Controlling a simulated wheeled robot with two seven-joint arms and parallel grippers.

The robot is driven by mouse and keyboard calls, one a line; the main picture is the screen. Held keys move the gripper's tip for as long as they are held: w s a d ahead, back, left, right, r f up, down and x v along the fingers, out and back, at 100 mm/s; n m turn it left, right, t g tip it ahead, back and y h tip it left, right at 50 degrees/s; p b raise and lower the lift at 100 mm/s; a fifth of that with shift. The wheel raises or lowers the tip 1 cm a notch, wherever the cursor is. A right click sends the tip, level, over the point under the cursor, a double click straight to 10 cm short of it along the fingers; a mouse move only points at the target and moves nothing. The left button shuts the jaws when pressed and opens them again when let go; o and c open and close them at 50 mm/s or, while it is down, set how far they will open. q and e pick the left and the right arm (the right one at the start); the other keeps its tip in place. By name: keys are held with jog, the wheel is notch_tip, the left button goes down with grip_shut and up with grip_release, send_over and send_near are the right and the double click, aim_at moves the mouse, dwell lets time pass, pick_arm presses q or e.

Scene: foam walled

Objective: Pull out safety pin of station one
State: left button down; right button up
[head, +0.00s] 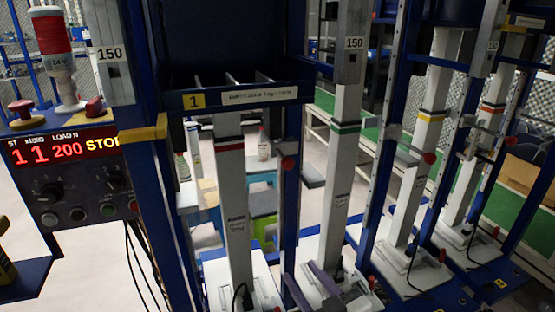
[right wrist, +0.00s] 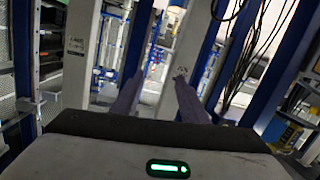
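Station one carries a yellow label with the number 1 (head: 193,101) on its dark crossbar. A red round knob (head: 288,163), which looks like its safety pin, sits on the blue post to the right of the station's white column (head: 234,200). My right gripper (head: 300,272) is low in the head view, below the knob and apart from it. Its two purple fingers are spread with nothing between them, and they also show apart in the right wrist view (right wrist: 160,76). I cannot make out the knob in the right wrist view. My left gripper is out of view.
A control panel (head: 75,175) with a red display, knobs and a red-white beacon (head: 52,45) stands at the left. More columns stand to the right, one with another red knob (head: 429,158). Blue posts and hanging cables crowd the space around my right gripper.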

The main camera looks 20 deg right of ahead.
aim_at(290, 165)
jog(key=w+r+t, duration=0.2)
jog(key=r, duration=0.4)
jog(key=w+r+n+t+b, duration=0.1)
jog(key=w+r+t, duration=0.1)
jog(key=r, duration=0.5)
jog(key=w+r+t+y+b, duration=0.1)
jog(key=w+r+t, duration=0.1)
jog(key=r, duration=0.5)
jog(key=shift+w+d+r+n, duration=0.15)
jog(key=shift+w+d+n, duration=0.1)
jog(key=shift+n, duration=0.15)
jog(key=x, duration=0.6)
jog(key=shift+p, duration=0.3)
jog(key=x, duration=0.3)
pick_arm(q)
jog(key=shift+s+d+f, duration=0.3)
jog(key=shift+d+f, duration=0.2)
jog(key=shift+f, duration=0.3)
pick_arm(e)
jog(key=shift+w+a+r, duration=0.1)
jog(key=shift+w, duration=0.2)
